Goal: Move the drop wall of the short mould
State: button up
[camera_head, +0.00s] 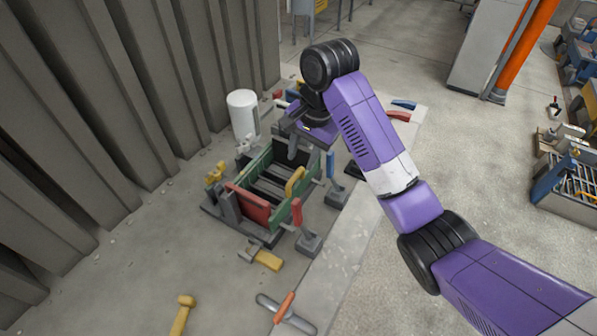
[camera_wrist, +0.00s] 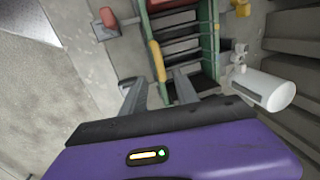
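The short mould is a small frame with green long walls (camera_head: 259,164), a red panel (camera_head: 250,205) at its near end and dark bars across its inside. It also shows in the wrist view, where a green wall (camera_wrist: 207,45) is at the right. A yellow handle (camera_head: 295,181) sits on the mould's right side; in the wrist view the handle (camera_wrist: 157,62) lies just beyond the gap between my fingertips. My gripper (camera_wrist: 160,86) is open and empty above the mould's far end. I cannot tell which wall is the drop wall. My gripper hides part of the far end.
A red-handled piece (camera_head: 296,211) and a blue-handled piece (camera_head: 330,165) stand along the mould's right side. A white cylinder (camera_head: 243,112) stands at its far left, near the ribbed wall (camera_head: 130,90).

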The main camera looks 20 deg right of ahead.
aim_at(297, 173)
jog(key=f, duration=0.3)
jog(key=w+f, duration=0.1)
jog(key=f, duration=0.1)
jog(key=shift+a+f, duration=0.3)
jog(key=shift+c, duration=0.3)
grip_shut()
dwell(0.9)
